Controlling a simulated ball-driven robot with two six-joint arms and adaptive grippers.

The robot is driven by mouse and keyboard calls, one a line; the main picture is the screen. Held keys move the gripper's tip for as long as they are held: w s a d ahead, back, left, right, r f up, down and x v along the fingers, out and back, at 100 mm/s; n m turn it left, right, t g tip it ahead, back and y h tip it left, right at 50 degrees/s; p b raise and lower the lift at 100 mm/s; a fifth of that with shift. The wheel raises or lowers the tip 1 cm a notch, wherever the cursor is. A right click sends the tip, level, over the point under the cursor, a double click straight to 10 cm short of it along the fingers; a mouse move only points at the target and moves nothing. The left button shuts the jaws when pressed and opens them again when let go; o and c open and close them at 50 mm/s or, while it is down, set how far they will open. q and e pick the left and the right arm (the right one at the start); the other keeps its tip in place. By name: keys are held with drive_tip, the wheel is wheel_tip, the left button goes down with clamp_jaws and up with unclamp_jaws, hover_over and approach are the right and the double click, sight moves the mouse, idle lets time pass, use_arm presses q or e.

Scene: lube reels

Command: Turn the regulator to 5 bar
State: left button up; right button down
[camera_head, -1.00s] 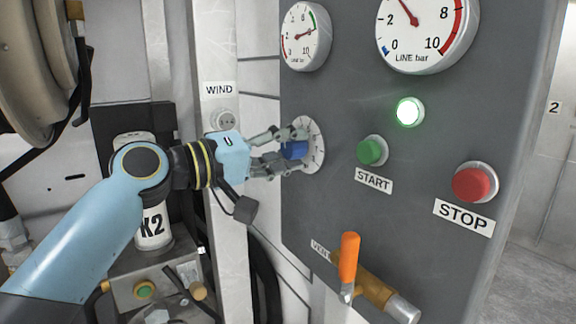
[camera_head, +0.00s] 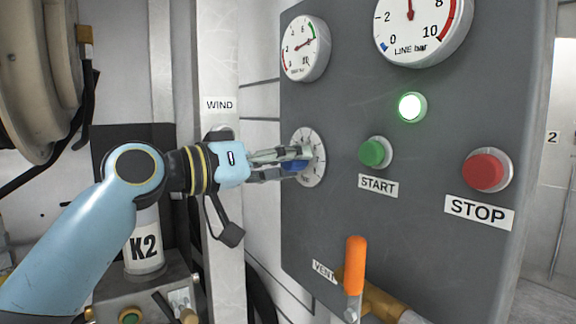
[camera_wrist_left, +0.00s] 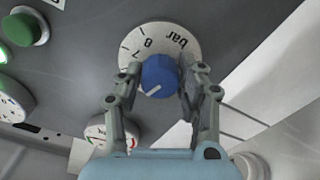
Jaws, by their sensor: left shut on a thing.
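The regulator is a blue knob (camera_head: 293,165) on a white round dial (camera_head: 316,172) on the grey panel. My left gripper (camera_head: 298,158) is shut on the knob from the left, its fingers almost in line in the head view. In the left wrist view the knob (camera_wrist_left: 158,73) sits between the two fingers (camera_wrist_left: 166,74), and its white mark points to the lower left.
A smaller gauge (camera_head: 304,48) is above the dial. Right of it are a lit lamp (camera_head: 412,107), the green START button (camera_head: 375,152) and the red STOP button (camera_head: 486,171). The orange VENT lever (camera_head: 355,264) is below. The WIND label (camera_head: 219,104) is left of the panel.

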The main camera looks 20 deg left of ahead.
use_arm(q)
drive_tip(key=shift+f, duration=0.2)
drive_tip(key=o, duration=1.1)
drive_tip(key=shift+r, duration=0.1)
drive_tip(key=shift+o, duration=0.2)
drive_tip(key=shift+s+a, duration=0.1)
drive_tip(key=v, duration=1.1)
drive_tip(key=shift+s+a, duration=0.25)
drive_tip(key=shift+s, duration=0.05)
